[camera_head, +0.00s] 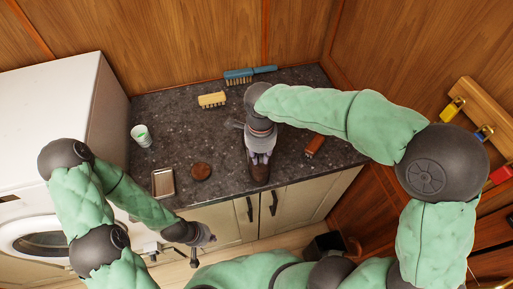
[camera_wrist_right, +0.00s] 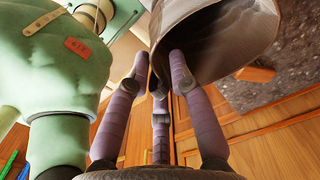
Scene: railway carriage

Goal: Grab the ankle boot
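The ankle boot (camera_head: 260,170) is dark brown with a greyish upper part, near the front edge of the dark counter in the head view. My right gripper (camera_head: 261,133) is over its top and hides part of it. In the right wrist view the boot's wide grey-brown shaft (camera_wrist_right: 225,35) fills the upper right. There my right gripper (camera_wrist_right: 160,62) has its fingers bent inward at the shaft's edge, apparently closed on its wall. Whether the boot touches the counter is unclear. My left gripper (camera_head: 205,237) is low in front of the cabinet, small and apart from the boot.
The counter (camera_head: 180,120) also holds a blue brush (camera_head: 240,77), a yellow brush (camera_head: 212,100), a white cup (camera_head: 141,135), a round brown object (camera_head: 201,171), a metal tray (camera_head: 163,178) and a reddish brush (camera_head: 315,145). A washing machine (camera_head: 45,110) stands left. Wooden walls enclose the back and right.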

